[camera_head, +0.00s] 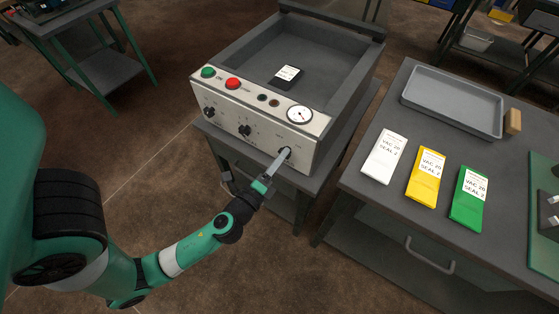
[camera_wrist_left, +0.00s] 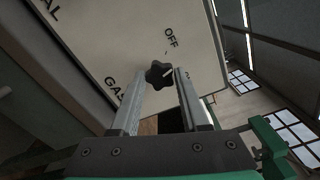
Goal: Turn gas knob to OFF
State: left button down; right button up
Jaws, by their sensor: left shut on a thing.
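The gas knob (camera_wrist_left: 158,73) is a small black lobed knob on the light front panel of the machine (camera_head: 235,118). In the left wrist view it sits between my finger tips, with a pale mark on its right side. The word OFF (camera_wrist_left: 171,38) is printed above it, and a label starting with GA (camera_wrist_left: 112,86) lies to its lower left. My left gripper (camera_head: 284,156) is shut on the knob at the panel's right end. In the head view, the fingers hide part of the knob (camera_head: 286,151). My right gripper is not in view.
Two other black knobs (camera_head: 244,131), green and red buttons (camera_head: 232,83) and a round gauge (camera_head: 299,115) are on the panel. White, yellow and green pouches (camera_head: 428,174) and a grey tray (camera_head: 453,101) are on the right table. Open floor lies left of the machine.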

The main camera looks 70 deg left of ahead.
pick_arm(q)
jog(key=n+b, duration=0.2)
jog(key=n, duration=0.3)
jog(key=shift+f+n, duration=0.1)
jog(key=shift+n, duration=0.3)
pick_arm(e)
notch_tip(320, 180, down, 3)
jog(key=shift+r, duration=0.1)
pick_arm(q)
jog(key=shift+b, duration=0.3)
jog(key=shift+c, duration=2)
grip_release()
jog(key=shift+d, duration=0.1)
